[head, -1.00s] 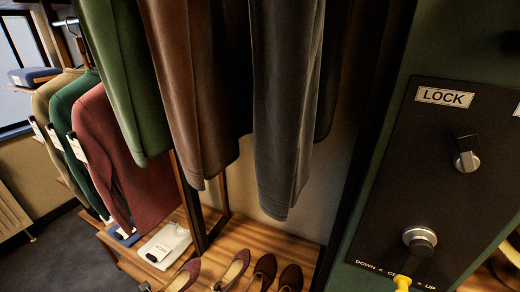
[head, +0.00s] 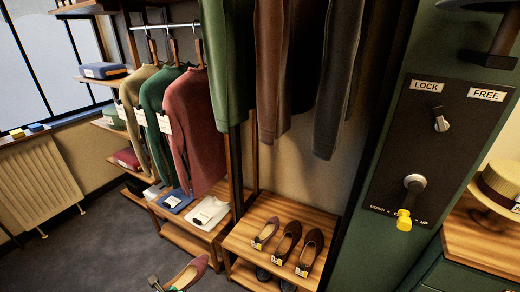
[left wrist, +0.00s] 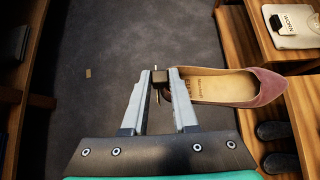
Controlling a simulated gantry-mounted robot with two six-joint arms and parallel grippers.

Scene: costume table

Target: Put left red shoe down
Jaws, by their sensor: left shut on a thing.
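The red shoe (head: 190,273) is a dusty red pump with a pale insole, low in the head view, in front of the wooden shoe rack. In the left wrist view the shoe (left wrist: 262,88) points right, close to wooden shelving, with dark floor below. My left gripper (left wrist: 160,78) is shut on the heel end of this shoe and holds it above the floor; it also shows at the bottom of the head view (head: 160,285). My right gripper is not in view.
The rack's top board (head: 245,240) carries a reddish shoe (head: 266,233), a brown shoe (head: 287,241) and a dark red shoe (head: 310,250). Dark shoes sit on its lower shelf. Left of it a bench holds a folded white garment (head: 209,212).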

